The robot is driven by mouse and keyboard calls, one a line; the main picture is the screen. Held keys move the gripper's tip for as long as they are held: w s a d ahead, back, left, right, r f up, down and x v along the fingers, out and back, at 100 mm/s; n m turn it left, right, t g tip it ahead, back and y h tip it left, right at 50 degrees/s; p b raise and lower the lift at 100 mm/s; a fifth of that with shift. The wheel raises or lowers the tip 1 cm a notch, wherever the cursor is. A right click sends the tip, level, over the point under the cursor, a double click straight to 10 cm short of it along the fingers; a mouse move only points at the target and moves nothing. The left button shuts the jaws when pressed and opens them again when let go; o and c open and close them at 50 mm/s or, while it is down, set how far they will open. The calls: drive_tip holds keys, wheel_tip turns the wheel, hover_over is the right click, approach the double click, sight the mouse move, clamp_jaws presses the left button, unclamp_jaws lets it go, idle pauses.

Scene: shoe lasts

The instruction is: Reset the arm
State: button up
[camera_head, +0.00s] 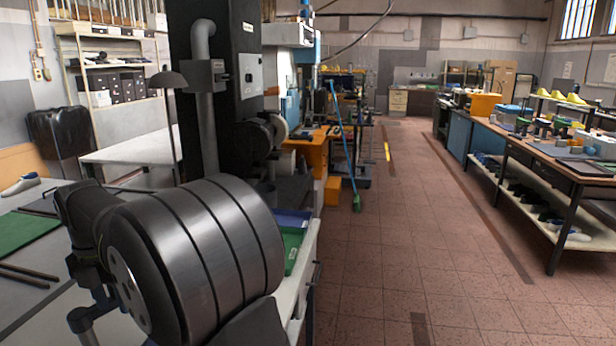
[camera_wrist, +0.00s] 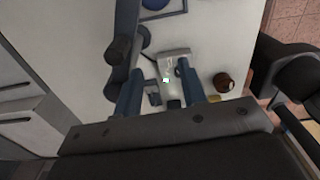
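My gripper (camera_wrist: 161,88) shows in the wrist view as two blue-grey fingers with a wide gap between them. It is open, and I see nothing pinched in it. Beyond the fingertips is a white tabletop (camera_wrist: 200,45). A pale grey device with a small green light (camera_wrist: 170,66) shows in the gap, and I cannot tell how far below the fingers it is. In the head view I cannot make out the gripper. A large dark ribbed drum (camera_head: 190,260) fills the lower left there and hides part of the bench.
In the wrist view, a brown round item (camera_wrist: 222,82) lies right of the fingers, and a black chair-like shape (camera_wrist: 285,70) stands beyond the table edge. In the head view, a green mat (camera_head: 25,236) and a pale shoe last (camera_head: 20,185) lie at left.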

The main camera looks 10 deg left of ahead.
drive_tip(key=shift+s+d+m, duration=0.15)
drive_tip(key=shift+s+m, duration=0.7)
drive_tip(key=shift+m, duration=0.45)
drive_tip(key=shift+s+d+m, duration=0.15)
drive_tip(key=shift+s+m, duration=0.65)
drive_tip(key=shift+m, duration=0.5)
